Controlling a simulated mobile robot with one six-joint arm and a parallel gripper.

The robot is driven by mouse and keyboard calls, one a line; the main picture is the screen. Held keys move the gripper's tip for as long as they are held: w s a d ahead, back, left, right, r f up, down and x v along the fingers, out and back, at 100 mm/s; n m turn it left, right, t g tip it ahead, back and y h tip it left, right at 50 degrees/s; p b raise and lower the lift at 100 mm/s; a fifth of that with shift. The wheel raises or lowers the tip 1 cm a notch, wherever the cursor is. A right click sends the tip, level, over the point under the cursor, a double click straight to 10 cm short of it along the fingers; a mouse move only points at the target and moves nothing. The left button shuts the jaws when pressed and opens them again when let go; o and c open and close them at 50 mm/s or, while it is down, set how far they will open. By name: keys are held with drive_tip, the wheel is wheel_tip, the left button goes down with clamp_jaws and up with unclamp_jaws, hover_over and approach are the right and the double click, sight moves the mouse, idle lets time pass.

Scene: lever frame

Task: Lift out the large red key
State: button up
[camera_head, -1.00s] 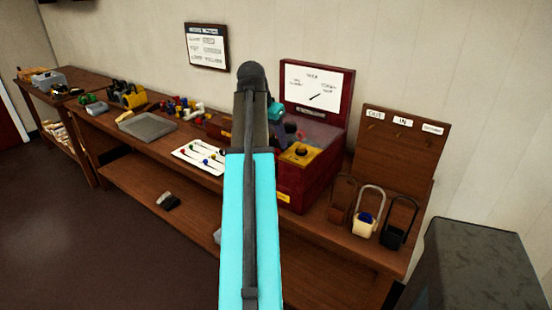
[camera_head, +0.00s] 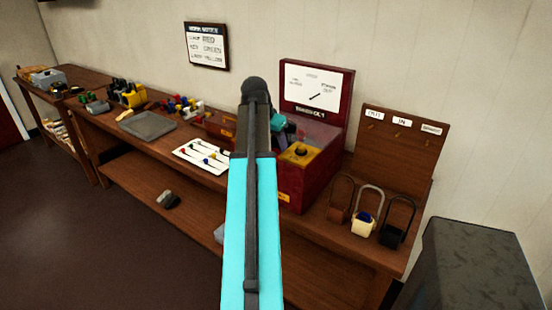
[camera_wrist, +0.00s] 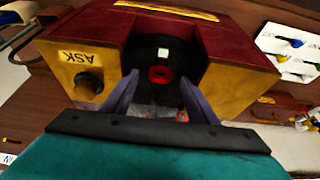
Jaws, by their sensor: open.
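A red ring-shaped piece (camera_wrist: 160,75), perhaps the head of the large red key, sits in a dark round plate on the red and yellow box (camera_wrist: 215,45) in the wrist view. A small white square lies above it. My gripper (camera_wrist: 159,82) is open, its two purple fingers apart on either side of the red piece from this view. I cannot tell how much gap lies between fingers and piece.
The box carries an ASK label and a black knob (camera_wrist: 88,84) left of the fingers. A white card (camera_head: 203,156) with coloured pieces lies left of the box. Several hooped holders (camera_head: 364,222) stand right. A dial panel (camera_head: 316,90) rises behind.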

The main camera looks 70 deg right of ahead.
drive_tip(key=shift+c, duration=0.3)
clamp_jaws()
drive_tip(key=shift+r, duration=0.1)
wheel_tip(320, 180, up, 10)
drive_tip(key=b, duration=0.1)
drive_tip(key=shift+b, duration=0.4)
idle(0.8)
